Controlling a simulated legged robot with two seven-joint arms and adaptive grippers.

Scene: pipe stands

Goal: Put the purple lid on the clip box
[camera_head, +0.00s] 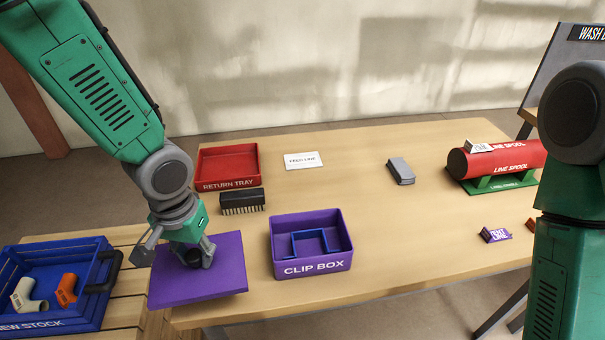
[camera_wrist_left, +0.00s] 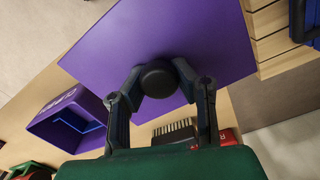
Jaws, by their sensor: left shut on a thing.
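The purple lid (camera_head: 206,276) is a flat plate with a dark round knob; it also shows in the left wrist view (camera_wrist_left: 190,35). My left gripper (camera_head: 200,252) is shut on the knob (camera_wrist_left: 158,79), with a finger on each side of it. The lid is slightly tilted in the head view, at the table's front left edge, left of the clip box. The purple clip box (camera_head: 318,267) stands open on the table with a blue piece (camera_head: 308,242) inside. It also shows in the left wrist view (camera_wrist_left: 72,118). My right gripper is out of view.
A red return tray (camera_head: 228,183) and a black brush (camera_head: 242,209) lie behind the lid. A blue new stock crate (camera_head: 62,325) with pipe fittings is at left. A red line spool (camera_head: 500,160) stands at right. The table's middle is clear.

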